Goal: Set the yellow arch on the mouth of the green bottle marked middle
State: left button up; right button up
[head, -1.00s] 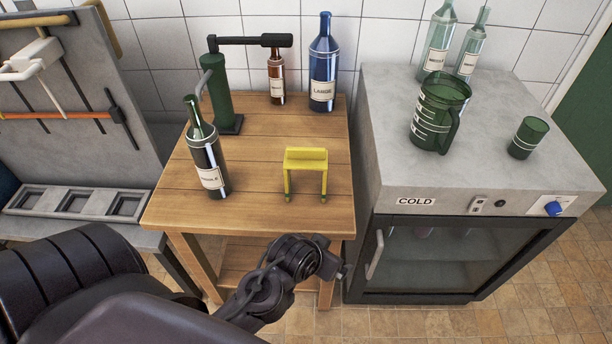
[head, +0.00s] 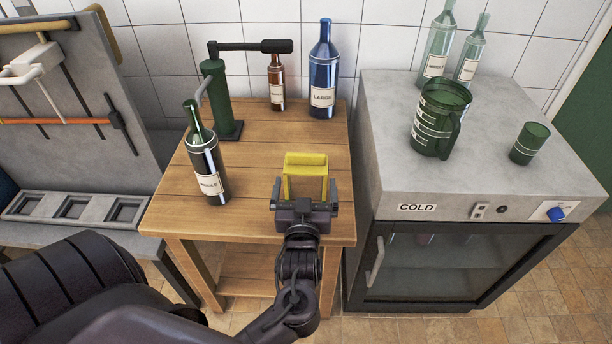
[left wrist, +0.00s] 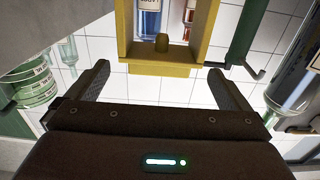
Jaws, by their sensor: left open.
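The yellow arch (head: 305,162) stands near the front right of the wooden table. It also shows in the left wrist view (left wrist: 163,71), ahead of the fingers. My left gripper (head: 305,192) is open at the arch's near side, its fingers spread wider than the arch, one to each side. In the left wrist view the fingers (left wrist: 158,75) show a gap on both sides of the arch. The green bottle marked middle (head: 206,165) stands upright on the left of the table, apart from the arch. My right gripper is not in view.
The wooden table (head: 245,215) also holds a green lever device (head: 217,95), a small brown bottle (head: 277,85) and a blue bottle marked large (head: 323,75) at the back. A cold cabinet (head: 385,170) with a green jug (head: 437,120) and a green cup (head: 528,143) stands at right.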

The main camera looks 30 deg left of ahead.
aim_at(306, 169)
pick_arm(q)
jog(key=x, duration=0.6)
jog(key=p+x, duration=0.1)
jog(key=x, duration=0.2)
jog(key=shift+w+a+f, duration=0.1)
jog(key=shift+w+f, duration=0.05)
jog(key=shift+f, duration=0.2)
jog(key=c, duration=0.6)
jog(key=shift+r, duration=0.1)
jog(key=shift+c, duration=0.2)
